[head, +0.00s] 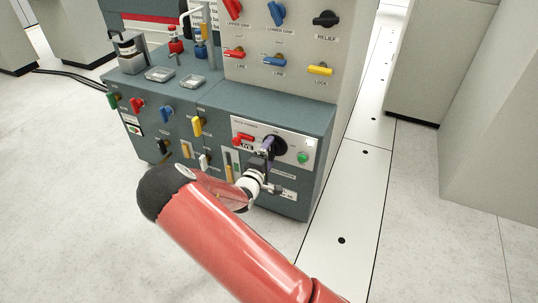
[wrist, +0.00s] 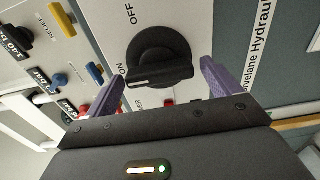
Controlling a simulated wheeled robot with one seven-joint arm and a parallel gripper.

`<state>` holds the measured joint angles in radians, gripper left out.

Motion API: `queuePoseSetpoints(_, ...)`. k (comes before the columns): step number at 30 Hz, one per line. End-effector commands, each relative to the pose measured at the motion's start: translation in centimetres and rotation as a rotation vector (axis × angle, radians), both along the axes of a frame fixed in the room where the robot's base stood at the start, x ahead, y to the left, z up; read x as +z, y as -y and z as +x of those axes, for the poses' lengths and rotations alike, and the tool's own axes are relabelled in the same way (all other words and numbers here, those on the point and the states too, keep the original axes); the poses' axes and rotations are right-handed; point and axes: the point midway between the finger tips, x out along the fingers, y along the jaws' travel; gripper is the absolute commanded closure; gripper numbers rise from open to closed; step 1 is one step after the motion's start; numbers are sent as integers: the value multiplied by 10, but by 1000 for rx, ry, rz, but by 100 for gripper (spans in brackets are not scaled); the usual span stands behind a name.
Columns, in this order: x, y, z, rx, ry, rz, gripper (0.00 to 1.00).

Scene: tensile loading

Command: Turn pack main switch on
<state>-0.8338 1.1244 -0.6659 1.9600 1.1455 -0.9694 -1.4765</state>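The pack main switch is a round black rotary knob (wrist: 160,57) on a pale plate, with OFF printed above it and ON at its left in the wrist view. Its raised grip bar lies nearly level, and a white mark at the bar's left end is near ON. My gripper (wrist: 163,76) is open, with one purple finger on each side of the knob; clear contact does not show. In the head view my gripper (head: 266,152) is in front of the switch (head: 279,146) and hides part of it.
A green light or button (head: 302,158) is right of the switch and a red part (head: 243,140) is left of it. Several coloured valve handles, including a yellow one (head: 198,126), stick out from the cabinet front.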

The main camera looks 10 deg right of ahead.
Motion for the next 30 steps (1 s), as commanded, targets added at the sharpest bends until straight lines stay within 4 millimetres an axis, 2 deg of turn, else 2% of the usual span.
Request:
queuePoseSetpoints(11, 0, -2, -4, -2, 1, 2, 5)
queuePoseSetpoints(24, 0, -41, -56, 0, 0, 0, 5)
queuePoseSetpoints(30, 0, -46, -64, -1, 1, 0, 5)
